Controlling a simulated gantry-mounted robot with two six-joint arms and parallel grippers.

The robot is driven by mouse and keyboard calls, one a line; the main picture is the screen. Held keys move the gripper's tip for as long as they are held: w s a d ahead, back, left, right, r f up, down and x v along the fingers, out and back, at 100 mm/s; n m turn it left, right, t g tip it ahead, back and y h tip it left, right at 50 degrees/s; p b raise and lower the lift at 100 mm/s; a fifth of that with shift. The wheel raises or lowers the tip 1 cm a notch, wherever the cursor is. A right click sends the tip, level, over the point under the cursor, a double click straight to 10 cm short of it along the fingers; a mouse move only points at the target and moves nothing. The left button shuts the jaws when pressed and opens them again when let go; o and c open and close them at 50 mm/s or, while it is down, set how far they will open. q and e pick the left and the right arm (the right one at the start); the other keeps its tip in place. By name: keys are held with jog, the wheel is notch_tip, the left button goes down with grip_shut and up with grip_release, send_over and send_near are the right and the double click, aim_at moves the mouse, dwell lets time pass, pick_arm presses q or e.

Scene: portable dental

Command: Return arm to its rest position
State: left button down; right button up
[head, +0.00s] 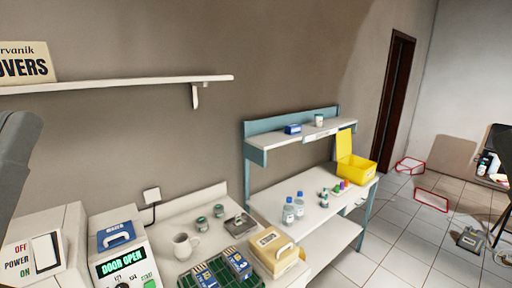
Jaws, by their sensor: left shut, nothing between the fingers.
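A dark grey part of my left arm, with the left gripper (17,155), shows at the left edge, cut off by the frame. It is in front of the wall, above and left of the white machine with the power switch. It is close to the camera and touches nothing that I can see. The fingertips cannot be made out, and nothing held shows. The gripper is shut and empty. My right gripper is not in view.
Below stand a white power switch unit (74,228), a "DOOR OPEN" machine (137,246), a mug (186,246) and a green tray (182,282). A wall shelf (130,82) juts out above. A workbench (268,208) with bottles and a yellow box (357,170) stands to the right.

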pick_arm(q)
notch_tip(320, 180, up, 29)
jog(key=w+p, duration=0.1)
jog(key=p, duration=2.8)
jog(key=shift+g+h+p, duration=0.3)
jog(key=shift+p, duration=0.05)
jog(key=shift+d+f, duration=0.1)
jog(key=shift+f, duration=0.1)
